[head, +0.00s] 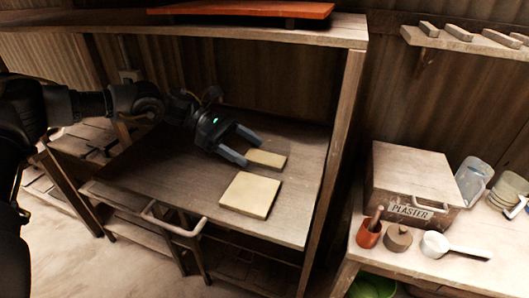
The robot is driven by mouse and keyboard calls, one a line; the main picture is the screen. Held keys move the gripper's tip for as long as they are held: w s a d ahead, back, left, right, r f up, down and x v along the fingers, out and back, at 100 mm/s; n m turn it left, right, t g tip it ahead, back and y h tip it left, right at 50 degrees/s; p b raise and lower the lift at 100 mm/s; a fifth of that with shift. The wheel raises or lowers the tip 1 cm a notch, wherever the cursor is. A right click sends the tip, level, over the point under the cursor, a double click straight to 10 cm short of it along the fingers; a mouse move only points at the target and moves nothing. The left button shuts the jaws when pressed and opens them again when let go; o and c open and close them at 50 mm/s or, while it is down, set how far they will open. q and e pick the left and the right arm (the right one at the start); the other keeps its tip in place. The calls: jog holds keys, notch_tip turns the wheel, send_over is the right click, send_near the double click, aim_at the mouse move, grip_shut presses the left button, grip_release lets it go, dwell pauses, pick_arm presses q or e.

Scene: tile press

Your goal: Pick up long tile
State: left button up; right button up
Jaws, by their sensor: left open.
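Two pale yellow tiles lie flat on the wooden bench top (150,175). The narrower, oblong tile (268,159) lies farther back, and the larger, nearly square tile (250,195) lies nearer to me. The oblong one looks like the long tile. My left gripper (252,152) reaches in from the left with its jaws open and empty. Its fingertips are at the left end of the oblong tile, and I cannot tell whether they touch it. The near finger hides a little of that end. My right gripper is not in view.
A shelf (200,24) with an orange board (240,9) overhangs the bench, and a post (335,150) stands at its right. A metal handle (175,222) juts from the front edge. A plaster box (410,178) stands on the right table. The bench's left part is clear.

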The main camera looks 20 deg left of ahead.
pick_arm(q)
jog(key=shift+x, duration=1.2)
jog(key=shift+c, duration=1)
jog(key=c, duration=0.9)
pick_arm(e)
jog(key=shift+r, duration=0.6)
pick_arm(q)
jog(key=shift+r, duration=0.1)
jog(key=shift+w+r, duration=0.1)
jog(key=shift+r, duration=0.35)
jog(key=s+a+r+b, duration=0.2)
jog(key=s+a+r, duration=0.1)
jog(key=r, duration=0.1)
jog(key=s+a+r+b, duration=0.3)
jog(key=r, duration=0.1)
jog(key=s+a+r+b, duration=0.2)
jog(key=s+a+r, duration=0.2)
jog(key=shift+b, duration=0.4)
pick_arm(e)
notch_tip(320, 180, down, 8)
